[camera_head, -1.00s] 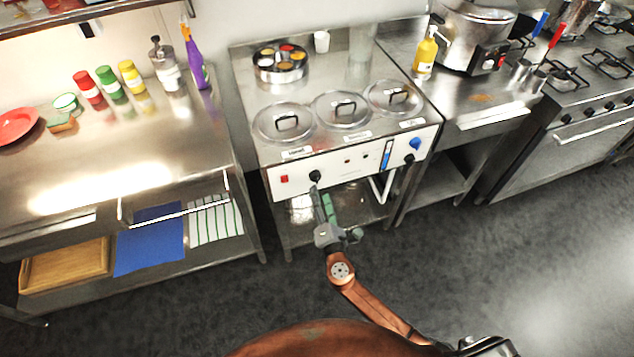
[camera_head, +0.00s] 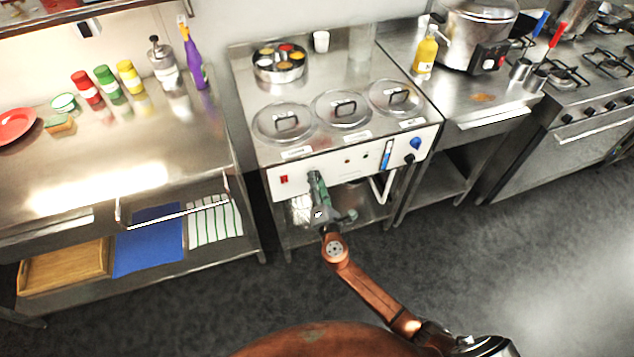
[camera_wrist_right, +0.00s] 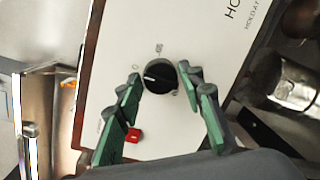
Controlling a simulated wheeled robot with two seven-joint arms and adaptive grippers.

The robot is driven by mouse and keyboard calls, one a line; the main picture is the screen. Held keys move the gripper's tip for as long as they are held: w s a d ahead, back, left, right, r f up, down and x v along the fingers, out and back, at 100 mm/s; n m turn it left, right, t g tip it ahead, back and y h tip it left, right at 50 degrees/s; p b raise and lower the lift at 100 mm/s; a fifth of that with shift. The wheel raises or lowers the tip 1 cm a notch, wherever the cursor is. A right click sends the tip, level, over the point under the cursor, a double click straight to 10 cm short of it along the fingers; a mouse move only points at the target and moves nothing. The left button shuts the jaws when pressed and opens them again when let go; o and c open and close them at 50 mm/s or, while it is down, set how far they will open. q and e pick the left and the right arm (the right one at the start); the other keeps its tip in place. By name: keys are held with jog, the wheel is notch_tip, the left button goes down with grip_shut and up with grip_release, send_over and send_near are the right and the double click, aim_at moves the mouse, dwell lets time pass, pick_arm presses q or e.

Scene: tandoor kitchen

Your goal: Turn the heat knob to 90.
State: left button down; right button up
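The heat knob (camera_wrist_right: 160,76) is a round black dial with a white pointer line on the white front panel (camera_head: 335,165) of the steel warmer. In the right wrist view its pointer is turned toward the left, and printed marks stand around it. My right gripper (camera_wrist_right: 165,85) is open, with one green finger on each side of the knob; whether the fingertips touch it I cannot tell. In the head view my right gripper (camera_head: 316,180) is at the panel's left part and hides the knob. My left gripper is not in view.
A red switch (camera_head: 284,180) is left of the knob; it also shows in the wrist view (camera_wrist_right: 133,135). A blue knob (camera_head: 415,143) and a black knob (camera_head: 409,158) are at the panel's right. Lidded pots (camera_head: 342,108) are on top. A steel table (camera_head: 110,165) stands left.

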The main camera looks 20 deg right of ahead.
jog(key=c, duration=0.8)
jog(key=shift+o, duration=0.2)
